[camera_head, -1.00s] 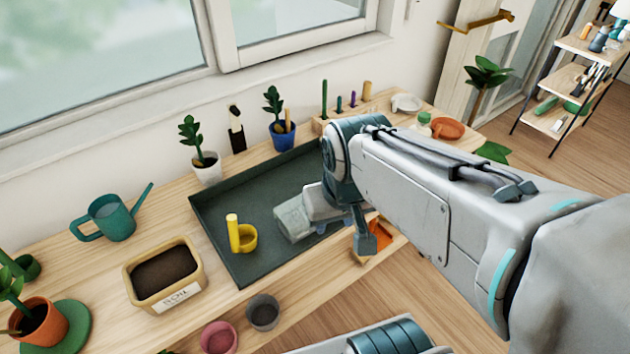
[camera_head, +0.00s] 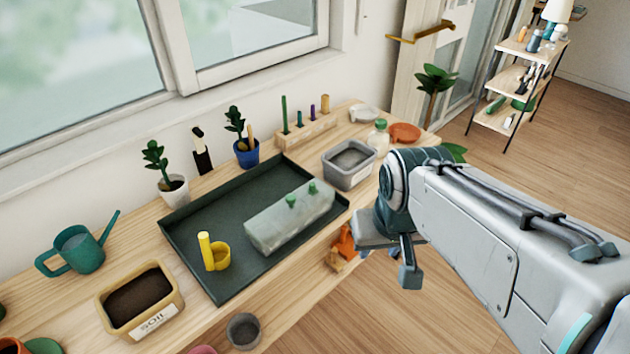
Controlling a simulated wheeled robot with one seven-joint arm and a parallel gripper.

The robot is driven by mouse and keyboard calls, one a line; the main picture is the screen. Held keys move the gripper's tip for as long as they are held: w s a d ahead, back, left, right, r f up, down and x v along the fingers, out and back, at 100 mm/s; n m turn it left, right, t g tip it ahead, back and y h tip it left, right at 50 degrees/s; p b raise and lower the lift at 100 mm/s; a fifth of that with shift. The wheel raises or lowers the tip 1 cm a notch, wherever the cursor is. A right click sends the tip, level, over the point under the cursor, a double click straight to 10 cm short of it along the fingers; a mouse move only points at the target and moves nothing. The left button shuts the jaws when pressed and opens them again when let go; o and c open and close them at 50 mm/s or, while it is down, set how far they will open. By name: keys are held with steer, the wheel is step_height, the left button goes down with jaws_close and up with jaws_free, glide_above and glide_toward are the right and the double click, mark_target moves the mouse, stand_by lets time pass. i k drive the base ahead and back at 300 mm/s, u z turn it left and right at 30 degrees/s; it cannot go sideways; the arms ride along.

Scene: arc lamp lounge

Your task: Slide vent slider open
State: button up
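A translucent grey-green box-shaped cover (camera_head: 289,222) lies in the dark green tray (camera_head: 190,240) on the wooden bench. Two small green knobs (camera_head: 314,187) stand on its top; they may belong to the vent slider, but I cannot tell. My gripper (camera_head: 390,262) is to the right of the cover, beyond the bench's front edge, and touches nothing that I can make out. One finger shows pointing down; the gap between the fingers is not clear.
A grey labelled tub (camera_head: 349,164) stands behind the cover, right of the tray. A soil box (camera_head: 140,299) and watering can (camera_head: 78,250) are left. An orange object (camera_head: 345,241) is at the bench's front edge.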

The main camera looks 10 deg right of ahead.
mark_target(312, 191)
steer(key=z, duration=0.1)
steer(key=i, duration=0.6)
steer(key=u, duration=0.8)
steer(key=k, duration=0.5)
steer(key=z, duration=0.9)
steer(key=i, duration=0.6)
steer(key=u, duration=0.95)
